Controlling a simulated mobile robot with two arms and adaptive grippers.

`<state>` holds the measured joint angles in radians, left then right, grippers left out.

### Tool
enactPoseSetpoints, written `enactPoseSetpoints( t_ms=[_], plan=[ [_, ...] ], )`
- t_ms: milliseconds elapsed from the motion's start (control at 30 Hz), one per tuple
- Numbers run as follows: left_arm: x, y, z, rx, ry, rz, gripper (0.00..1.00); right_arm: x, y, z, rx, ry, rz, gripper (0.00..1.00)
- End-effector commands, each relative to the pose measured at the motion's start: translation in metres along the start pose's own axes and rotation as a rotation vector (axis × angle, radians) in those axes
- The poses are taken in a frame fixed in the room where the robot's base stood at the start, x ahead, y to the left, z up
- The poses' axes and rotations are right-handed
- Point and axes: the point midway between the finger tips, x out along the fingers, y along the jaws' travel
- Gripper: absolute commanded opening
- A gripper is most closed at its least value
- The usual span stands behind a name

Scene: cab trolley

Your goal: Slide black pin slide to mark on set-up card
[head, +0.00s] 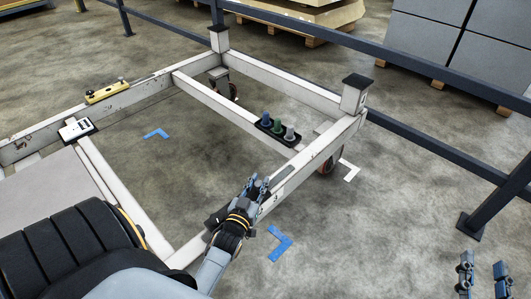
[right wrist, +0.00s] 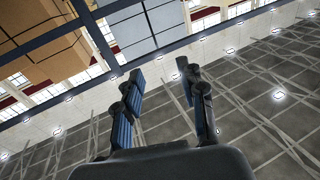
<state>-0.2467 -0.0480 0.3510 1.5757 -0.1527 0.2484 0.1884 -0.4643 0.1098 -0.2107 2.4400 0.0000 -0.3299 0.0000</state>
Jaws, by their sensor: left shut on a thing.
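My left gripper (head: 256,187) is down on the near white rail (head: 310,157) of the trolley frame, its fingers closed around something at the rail. The fingers and wrist hide most of what they hold; it is taken to be the black pin slide, which I cannot make out clearly. A white card-like piece with a dark patch (head: 75,129) lies on the left part of the frame; I cannot tell whether it is the set-up card. My right gripper (head: 482,274) is at the lower right, fingers apart and empty; in the right wrist view (right wrist: 160,92) they point upward.
A black holder with blue, green and grey knobs (head: 277,129) sits on the middle crossbar. A yellow level-like tool (head: 107,92) lies on the far left rail. Blue floor marks (head: 279,243) and a dark guard rail (head: 430,155) surround the frame.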

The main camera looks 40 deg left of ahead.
Motion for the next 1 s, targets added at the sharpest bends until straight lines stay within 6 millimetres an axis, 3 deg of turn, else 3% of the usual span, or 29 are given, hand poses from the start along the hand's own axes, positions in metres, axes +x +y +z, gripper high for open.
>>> enactPoseSetpoints(
  t_ms=[233, 567, 600, 700, 1000],
  plan=[
    [-0.017, -0.006, 0.001, -0.001, -0.006, 0.000, 0.00, -0.008, 0.005, 0.034, -0.004, -0.193, 0.012, 0.40],
    [-0.019, -0.007, 0.004, 0.000, -0.009, -0.001, 0.00, -0.009, 0.005, 0.037, -0.004, -0.209, 0.012, 0.40],
    [-0.019, -0.007, 0.004, 0.000, -0.009, -0.001, 0.30, -0.009, 0.005, 0.037, -0.004, -0.208, 0.012, 0.40],
    [-0.019, -0.007, 0.003, 0.000, -0.008, -0.001, 0.49, -0.009, 0.005, 0.037, -0.004, -0.208, 0.013, 0.40],
    [-0.018, -0.007, 0.001, 0.000, -0.003, 0.000, 0.49, -0.008, 0.005, 0.037, -0.003, -0.207, 0.012, 0.40]
  ],
)
